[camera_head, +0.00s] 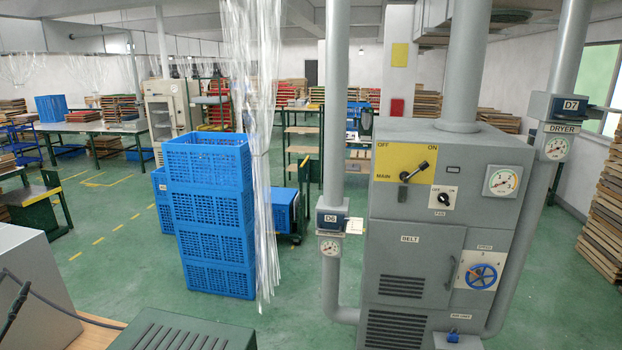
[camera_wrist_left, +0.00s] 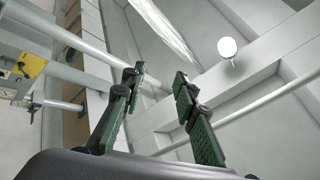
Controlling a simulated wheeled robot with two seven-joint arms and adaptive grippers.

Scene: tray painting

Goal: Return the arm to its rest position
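My left gripper (camera_wrist_left: 158,77) shows in the left wrist view, with its two dark green-padded fingers apart and nothing between them. Behind it are pale beams, pipes and a round white lamp, so it seems to point upward. I cannot make out either gripper in the head view. My right gripper shows in no view.
A grey dryer cabinet (camera_head: 462,222) with a main switch (camera_head: 413,172), a blue handwheel (camera_head: 481,277) and gauges stands at right. Stacked blue crates (camera_head: 213,222) stand left of it beside clear strip curtains (camera_head: 262,120). Green floor (camera_head: 120,270) is open at left.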

